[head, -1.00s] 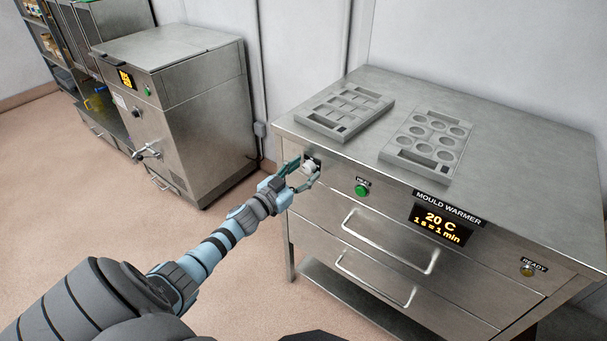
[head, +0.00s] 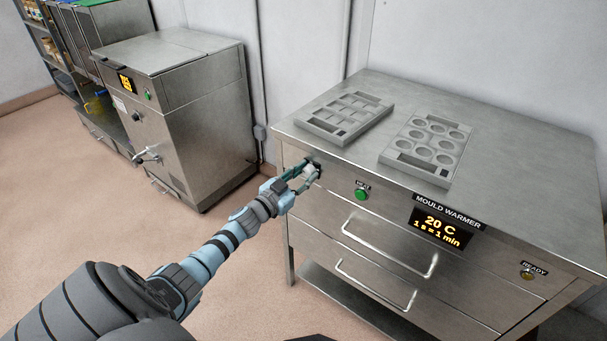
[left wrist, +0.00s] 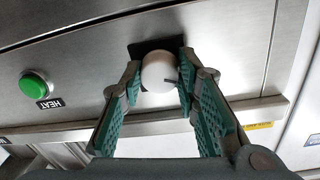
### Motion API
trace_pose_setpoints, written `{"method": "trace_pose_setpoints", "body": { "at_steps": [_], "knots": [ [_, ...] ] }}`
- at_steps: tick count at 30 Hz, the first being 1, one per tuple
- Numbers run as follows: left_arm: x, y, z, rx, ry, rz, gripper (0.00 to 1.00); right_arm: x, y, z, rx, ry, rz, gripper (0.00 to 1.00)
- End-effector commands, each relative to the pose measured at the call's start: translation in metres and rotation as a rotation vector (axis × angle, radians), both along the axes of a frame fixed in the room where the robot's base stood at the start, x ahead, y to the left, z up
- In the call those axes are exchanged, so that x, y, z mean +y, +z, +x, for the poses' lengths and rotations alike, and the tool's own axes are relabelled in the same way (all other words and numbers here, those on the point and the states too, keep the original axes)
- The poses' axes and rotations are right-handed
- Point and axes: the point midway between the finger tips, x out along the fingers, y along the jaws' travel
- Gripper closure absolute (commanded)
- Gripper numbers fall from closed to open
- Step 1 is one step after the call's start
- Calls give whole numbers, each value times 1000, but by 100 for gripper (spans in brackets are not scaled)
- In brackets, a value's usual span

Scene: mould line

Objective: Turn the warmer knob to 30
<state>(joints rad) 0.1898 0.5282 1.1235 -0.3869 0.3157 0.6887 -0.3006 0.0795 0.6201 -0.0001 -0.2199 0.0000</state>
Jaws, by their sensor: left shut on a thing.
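The mould warmer (head: 380,205) is a steel cabinet with drawers at the right of the head view. Its display (head: 441,226) reads "20 C" and "1 s = 1 min". My left gripper (head: 310,172) is at the knob on the left end of its front panel. In the left wrist view the white round knob (left wrist: 159,71) sits between the two teal fingers of my gripper (left wrist: 158,85), which is shut on it. A small dark mark shows on the knob's right side. The knob's scale is hidden. My right gripper is not in view.
A green HEAT button (head: 362,194) is right of the knob. Two moulds, one with square cavities (head: 345,117) and one with round cavities (head: 428,146), lie on the warmer top. Drawer handles (head: 388,249) stick out below. Another steel machine (head: 180,110) stands at the left.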

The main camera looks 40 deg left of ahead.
Motion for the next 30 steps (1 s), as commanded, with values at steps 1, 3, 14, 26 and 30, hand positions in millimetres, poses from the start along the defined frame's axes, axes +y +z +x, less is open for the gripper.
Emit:
{"method": "trace_pose_setpoints", "body": {
  "at_steps": [1, 3, 14, 26, 30],
  "knots": [
    [0, 0, 0, 1, 1, 18, 99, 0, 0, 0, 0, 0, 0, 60],
    [0, 0, 0, 3, 1, 54, 99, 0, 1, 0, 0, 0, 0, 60],
    [0, 0, 0, 10, 0, 347, 99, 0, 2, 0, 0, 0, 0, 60],
    [0, 0, 0, 18, 0, 728, 99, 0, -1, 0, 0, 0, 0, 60],
    [-1, 0, 0, 19, -1, 854, 99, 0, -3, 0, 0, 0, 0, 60]
  ]
}}
